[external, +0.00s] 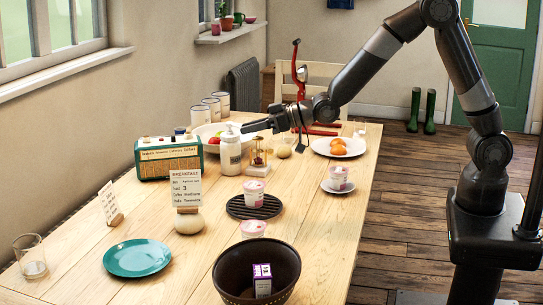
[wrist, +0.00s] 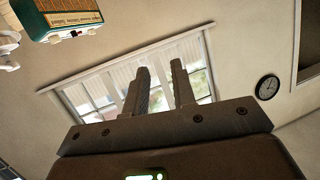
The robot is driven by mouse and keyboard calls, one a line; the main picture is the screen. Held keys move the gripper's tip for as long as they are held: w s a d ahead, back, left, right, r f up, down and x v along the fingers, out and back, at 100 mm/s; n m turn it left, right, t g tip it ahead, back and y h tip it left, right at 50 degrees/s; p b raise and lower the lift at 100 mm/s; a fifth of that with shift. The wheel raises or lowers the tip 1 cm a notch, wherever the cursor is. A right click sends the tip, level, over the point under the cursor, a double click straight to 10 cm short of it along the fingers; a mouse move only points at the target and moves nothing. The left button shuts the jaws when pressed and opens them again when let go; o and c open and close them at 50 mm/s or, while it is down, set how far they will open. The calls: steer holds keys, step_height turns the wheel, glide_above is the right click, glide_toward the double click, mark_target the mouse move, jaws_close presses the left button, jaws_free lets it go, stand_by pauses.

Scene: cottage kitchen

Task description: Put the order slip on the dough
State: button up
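A white slip headed BREAKFAST (external: 187,188) stands upright in a small brown block, which appears to rest on top of the pale round dough (external: 189,224). A second white card (external: 109,202) stands tilted in a wooden block on the table to the left. I cannot tell for certain which card is the order slip. My gripper (external: 246,127) is above the far part of the table, behind the white pump bottle and well away from both cards. In the wrist view its two fingers (wrist: 160,72) are apart with nothing between them. Neither card nor the dough shows there.
A green radio (external: 168,160), the pump bottle (external: 231,155) and an hourglass (external: 258,158) stand near my gripper. A teal plate (external: 138,258), a glass (external: 30,262) and a dark basket (external: 230,270) are nearer the front. Bare table lies between plate and basket.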

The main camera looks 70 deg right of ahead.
steer(key=s+d+r+g+h, duration=0.2)
steer(key=s+d+r, duration=0.45)
steer(key=s, duration=0.35)
steer(key=s+d+r+m+g+h, duration=0.1)
steer(key=s+d+g, duration=0.2)
steer(key=s, duration=1.3)
steer(key=s+d+r+m+g, duration=0.1)
steer(key=s+d+g, duration=0.2)
steer(key=s, duration=1.3)
steer(key=shift+s+g+h, duration=0.15)
steer(key=shift+g+h, duration=0.15)
steer(key=shift+h, duration=0.1)
steer(key=shift+o, duration=0.3)
